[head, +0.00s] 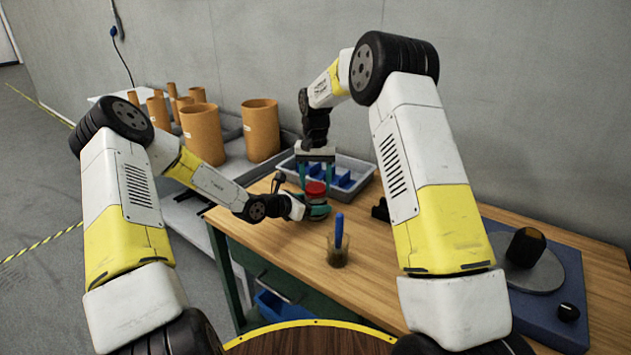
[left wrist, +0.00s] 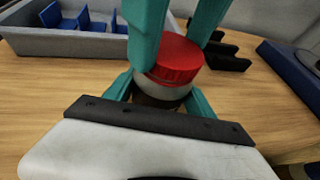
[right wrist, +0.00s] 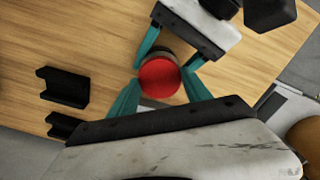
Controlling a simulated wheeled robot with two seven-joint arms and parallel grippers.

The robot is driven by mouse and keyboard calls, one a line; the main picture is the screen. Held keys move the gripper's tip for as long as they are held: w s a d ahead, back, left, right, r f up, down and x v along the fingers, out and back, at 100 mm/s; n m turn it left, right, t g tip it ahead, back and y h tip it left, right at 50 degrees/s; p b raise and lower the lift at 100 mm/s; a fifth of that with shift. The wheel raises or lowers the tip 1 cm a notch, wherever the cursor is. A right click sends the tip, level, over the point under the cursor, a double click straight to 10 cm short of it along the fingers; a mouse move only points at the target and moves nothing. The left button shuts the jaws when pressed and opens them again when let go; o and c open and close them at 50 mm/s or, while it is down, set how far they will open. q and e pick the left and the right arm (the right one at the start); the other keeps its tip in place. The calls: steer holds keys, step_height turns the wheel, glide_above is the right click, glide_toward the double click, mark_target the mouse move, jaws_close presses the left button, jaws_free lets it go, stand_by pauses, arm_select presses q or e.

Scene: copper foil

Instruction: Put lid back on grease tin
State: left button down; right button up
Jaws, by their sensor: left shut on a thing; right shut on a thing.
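The round red lid (head: 316,188) sits at the top of the grease tin, and it also shows in the left wrist view (left wrist: 177,60). The tin (left wrist: 160,93) is short, with a pale band under the lid and a dark lower body. My left gripper (head: 318,210) comes in from the side and is shut on the tin. My right gripper (head: 316,177) reaches down from above and is shut on the lid. In the right wrist view the lid (right wrist: 159,79) covers most of the tin. I cannot tell whether the lid is fully seated.
A grey tray (head: 352,166) with blue dividers lies behind the tin. A glass jar with a blue-handled tool (head: 339,235) stands in front. Black brackets (right wrist: 64,88) are to the right of the tin in the head view. A blue base with a turntable (head: 537,270) is at far right.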

steer(key=m, duration=0.8)
steer(key=shift+m, duration=0.4)
steer(key=m, duration=1.2)
steer(key=shift+m, duration=0.3)
steer(key=m, duration=1.2)
steer(key=shift+w+m, duration=0.1)
steer(key=shift+m, duration=0.3)
